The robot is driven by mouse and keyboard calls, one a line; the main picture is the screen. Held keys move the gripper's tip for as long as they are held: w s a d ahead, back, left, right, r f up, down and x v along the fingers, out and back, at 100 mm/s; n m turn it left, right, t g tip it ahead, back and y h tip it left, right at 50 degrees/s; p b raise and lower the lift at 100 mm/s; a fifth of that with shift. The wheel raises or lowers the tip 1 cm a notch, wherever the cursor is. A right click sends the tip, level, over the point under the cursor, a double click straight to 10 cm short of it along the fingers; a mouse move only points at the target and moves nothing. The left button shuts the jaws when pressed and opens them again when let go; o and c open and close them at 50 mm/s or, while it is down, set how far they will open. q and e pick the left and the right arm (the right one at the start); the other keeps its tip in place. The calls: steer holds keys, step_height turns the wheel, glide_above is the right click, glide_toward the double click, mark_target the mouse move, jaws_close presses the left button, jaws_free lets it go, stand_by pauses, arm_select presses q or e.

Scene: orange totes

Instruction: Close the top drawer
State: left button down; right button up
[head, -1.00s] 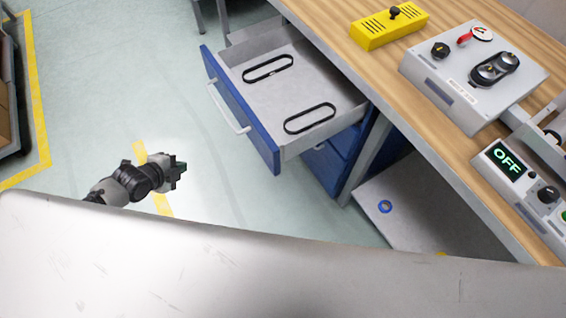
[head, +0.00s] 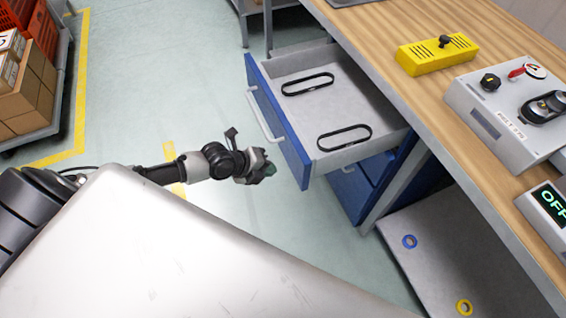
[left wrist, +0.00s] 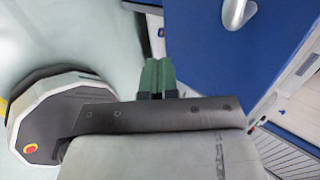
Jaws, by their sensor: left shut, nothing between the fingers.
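The top drawer (head: 337,106) is pulled well out of the blue cabinet under the workbench. Its blue front (head: 282,130) has a light grey handle (head: 265,116). Two black belt-like loops lie inside it. My left gripper (head: 270,169) is shut and empty, apart from the drawer, just to the left of the near end of its front. In the left wrist view the green fingertips (left wrist: 158,76) are together, with the blue drawer front (left wrist: 225,65) and part of the handle (left wrist: 238,12) ahead to the right. My right gripper is not in view.
The wooden workbench (head: 440,98) carries a yellow box (head: 437,54) and grey control boxes (head: 505,112). A grey panel (head: 440,245) with blue and yellow rings is below it. A cart with cardboard boxes (head: 28,95) stands far left. The floor between is clear.

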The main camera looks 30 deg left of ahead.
mark_target(291, 166)
arm_select(q)
steer(key=shift+w+d+f+p, duration=0.1)
steer(key=shift+w+d+p, duration=0.45)
steer(key=shift+w+d, duration=1)
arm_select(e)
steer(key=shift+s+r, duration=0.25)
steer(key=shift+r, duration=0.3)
arm_select(q)
steer(key=shift+w+a, duration=0.1)
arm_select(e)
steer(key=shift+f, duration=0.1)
